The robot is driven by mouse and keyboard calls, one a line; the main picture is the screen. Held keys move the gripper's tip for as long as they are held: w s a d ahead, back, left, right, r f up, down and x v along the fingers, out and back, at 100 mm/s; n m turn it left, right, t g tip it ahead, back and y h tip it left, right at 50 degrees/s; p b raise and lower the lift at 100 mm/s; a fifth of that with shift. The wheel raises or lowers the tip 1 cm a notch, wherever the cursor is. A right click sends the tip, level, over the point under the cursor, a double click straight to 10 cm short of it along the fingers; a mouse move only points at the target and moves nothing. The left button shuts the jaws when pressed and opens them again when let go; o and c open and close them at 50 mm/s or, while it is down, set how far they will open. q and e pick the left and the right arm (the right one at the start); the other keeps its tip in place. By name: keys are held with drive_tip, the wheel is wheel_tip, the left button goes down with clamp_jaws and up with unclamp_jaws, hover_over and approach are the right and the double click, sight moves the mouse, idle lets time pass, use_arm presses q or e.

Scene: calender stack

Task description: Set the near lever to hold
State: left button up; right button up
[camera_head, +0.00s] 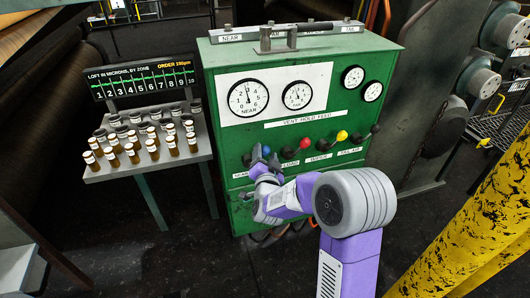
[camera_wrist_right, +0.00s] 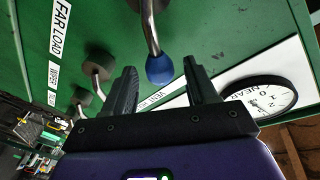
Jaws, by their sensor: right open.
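The near lever, with a blue ball knob (camera_head: 266,150), is at the left end of the lever row on the green cabinet (camera_head: 240,207). The label strip above the levers (camera_head: 305,119) reads VENT, HOLD, FEED. My right gripper (camera_head: 262,159) is open at this lever. In the right wrist view the blue knob (camera_wrist_right: 160,69) on its metal rod appears between the spread fingers of the right gripper (camera_wrist_right: 160,75), with gaps on both sides. I cannot tell its exact depth between them. My left gripper is not in view.
Levers with red (camera_head: 305,143), yellow (camera_head: 342,136) and black (camera_head: 375,128) knobs stand to the right. The NEAR gauge (camera_head: 248,97) is above. A side table (camera_head: 201,146) with several amber vials is left of the cabinet. A yellow post (camera_head: 480,235) stands at the right.

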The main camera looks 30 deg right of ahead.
drive_tip(key=shift+x, duration=1.1)
clamp_jaws()
